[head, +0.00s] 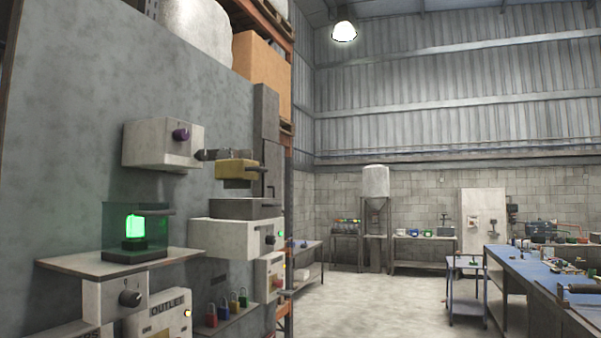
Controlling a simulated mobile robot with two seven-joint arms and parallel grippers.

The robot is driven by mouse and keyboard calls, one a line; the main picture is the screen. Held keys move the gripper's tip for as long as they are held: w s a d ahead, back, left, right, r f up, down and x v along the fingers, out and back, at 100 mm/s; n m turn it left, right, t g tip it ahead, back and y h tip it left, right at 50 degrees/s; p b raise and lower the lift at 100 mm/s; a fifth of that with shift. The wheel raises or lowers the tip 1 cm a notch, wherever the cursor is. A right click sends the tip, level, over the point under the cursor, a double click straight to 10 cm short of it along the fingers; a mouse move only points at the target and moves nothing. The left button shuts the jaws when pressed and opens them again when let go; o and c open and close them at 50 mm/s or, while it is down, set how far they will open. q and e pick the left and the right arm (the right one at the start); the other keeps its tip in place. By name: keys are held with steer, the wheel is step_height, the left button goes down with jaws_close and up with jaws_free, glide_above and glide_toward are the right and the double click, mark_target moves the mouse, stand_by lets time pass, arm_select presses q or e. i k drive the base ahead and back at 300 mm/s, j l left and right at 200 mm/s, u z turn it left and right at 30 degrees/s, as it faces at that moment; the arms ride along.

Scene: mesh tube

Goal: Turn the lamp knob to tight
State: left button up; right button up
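A green glowing lamp (135,227) stands on a dark base inside a clear greenish case (119,233) on a wall shelf (70,262) at the left. Another white box (150,143) higher on the wall carries a purple knob (181,134). I cannot tell from the picture which knob belongs to the lamp. Any tight marking is too small to read. Neither of my grippers is in view.
A white box labelled OUTLET (158,318) is below the grey knob. Several coloured padlocks stand on a small ledge (237,315) beside it. A white machine (232,239) projects from the wall.

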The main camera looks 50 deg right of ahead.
mark_target(201, 155)
steer(key=z, duration=1.35)
